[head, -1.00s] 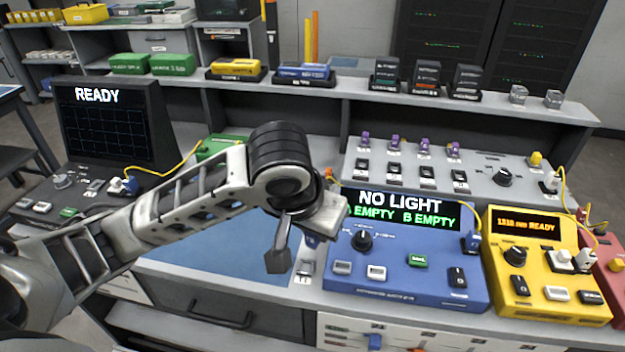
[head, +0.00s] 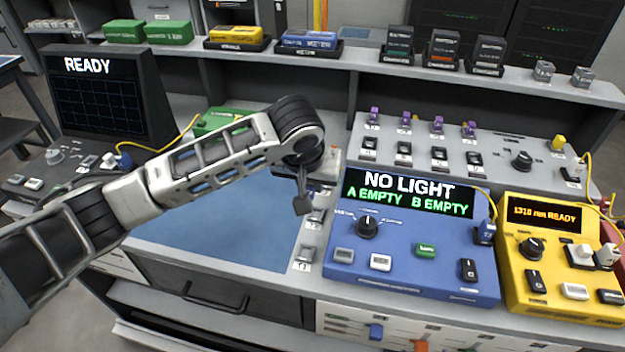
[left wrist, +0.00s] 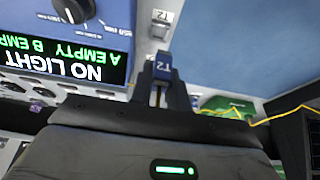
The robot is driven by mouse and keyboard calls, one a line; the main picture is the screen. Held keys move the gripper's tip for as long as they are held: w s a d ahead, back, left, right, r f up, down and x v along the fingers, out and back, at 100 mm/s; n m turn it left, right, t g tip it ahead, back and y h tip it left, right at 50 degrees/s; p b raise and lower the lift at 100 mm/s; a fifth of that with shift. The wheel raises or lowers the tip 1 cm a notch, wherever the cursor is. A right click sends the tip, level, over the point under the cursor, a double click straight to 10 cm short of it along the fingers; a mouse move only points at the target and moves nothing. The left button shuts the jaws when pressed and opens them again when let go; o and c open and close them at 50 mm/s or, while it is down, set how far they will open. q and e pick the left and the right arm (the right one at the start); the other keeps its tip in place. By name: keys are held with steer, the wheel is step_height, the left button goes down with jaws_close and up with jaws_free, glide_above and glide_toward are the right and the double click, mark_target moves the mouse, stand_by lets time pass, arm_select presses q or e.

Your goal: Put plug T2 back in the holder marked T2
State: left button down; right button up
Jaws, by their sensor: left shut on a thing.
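My left gripper (head: 303,205) is shut on plug T2 (left wrist: 163,68), a small dark blue block with a white T2 label, seen between the fingers in the left wrist view. The label appears upside down there. In the head view the gripper hangs over the strip between the blue mat and the blue meter, and the plug cannot be made out. Small grey holders stand along this strip, one at the front (head: 303,256) and another farther back (head: 316,216). One holder (left wrist: 163,22) shows just beyond the plug in the left wrist view. Their marks are too small to read. My right gripper is not in view.
The blue meter (head: 410,272) reads NO LIGHT, A EMPTY, B EMPTY and stands close right of the gripper. A yellow unit (head: 560,290) is beyond it. The blue mat (head: 215,235) is clear. A grey panel with purple plugs (head: 440,165) stands behind the meter.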

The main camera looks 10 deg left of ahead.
arm_select(q)
steer(key=b+x, duration=0.1)
steer(key=x, duration=0.1)
steer(key=b+x, duration=0.1)
steer(key=b, duration=0.1)
steer(key=b+x, duration=0.2)
steer(key=shift+w+d+f, duration=0.2)
steer(key=shift+w+d, duration=0.15)
steer(key=shift+w, duration=0.05)
steer(key=f+b, duration=0.2)
steer(key=shift+b, duration=0.35)
steer(key=shift+f+b, duration=0.25)
steer(key=shift+b, duration=0.15)
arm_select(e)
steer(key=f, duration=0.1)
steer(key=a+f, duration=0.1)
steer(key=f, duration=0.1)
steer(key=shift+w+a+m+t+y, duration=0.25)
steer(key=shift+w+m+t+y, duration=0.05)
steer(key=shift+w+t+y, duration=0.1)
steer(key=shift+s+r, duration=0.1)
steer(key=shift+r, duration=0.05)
